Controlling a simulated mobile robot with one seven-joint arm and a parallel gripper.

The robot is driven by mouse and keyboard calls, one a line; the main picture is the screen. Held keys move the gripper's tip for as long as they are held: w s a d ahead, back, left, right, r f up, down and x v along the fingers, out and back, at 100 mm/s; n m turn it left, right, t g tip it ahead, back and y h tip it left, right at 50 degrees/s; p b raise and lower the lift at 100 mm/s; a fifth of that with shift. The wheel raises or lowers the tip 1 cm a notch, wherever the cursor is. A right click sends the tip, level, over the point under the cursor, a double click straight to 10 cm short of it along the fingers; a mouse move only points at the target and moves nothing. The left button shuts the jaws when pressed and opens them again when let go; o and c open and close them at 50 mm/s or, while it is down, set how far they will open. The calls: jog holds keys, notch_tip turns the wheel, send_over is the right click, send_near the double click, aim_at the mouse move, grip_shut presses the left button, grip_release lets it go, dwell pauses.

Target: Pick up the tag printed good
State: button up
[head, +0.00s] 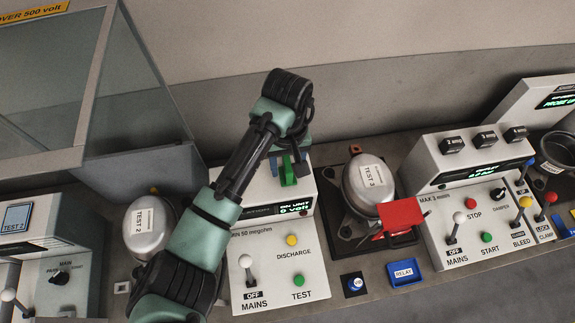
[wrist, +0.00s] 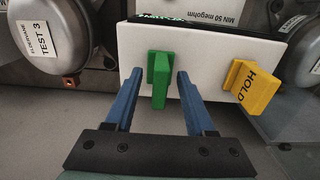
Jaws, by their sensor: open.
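A green tag (wrist: 160,88) stands on the white top of the 50 megohm test unit. I cannot read any print on it from here. It also shows in the head view (head: 287,174), partly covered by my gripper. My gripper (wrist: 160,74) is open, with one blue finger on each side of the green tag and a gap on both sides. A yellow tag (wrist: 251,88) printed HOLD stands on the same top, to the right in the wrist view. My gripper also shows over the unit in the head view (head: 287,162).
The compressor labelled TEST 3 (head: 368,184) stands right of the unit, with a red piece (head: 401,214) beside it. The compressor labelled TEST 2 (head: 150,226) is at the left, partly behind my arm. A control panel (head: 430,168) with levers is further right.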

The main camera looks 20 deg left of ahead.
grip_shut()
dwell(0.5)
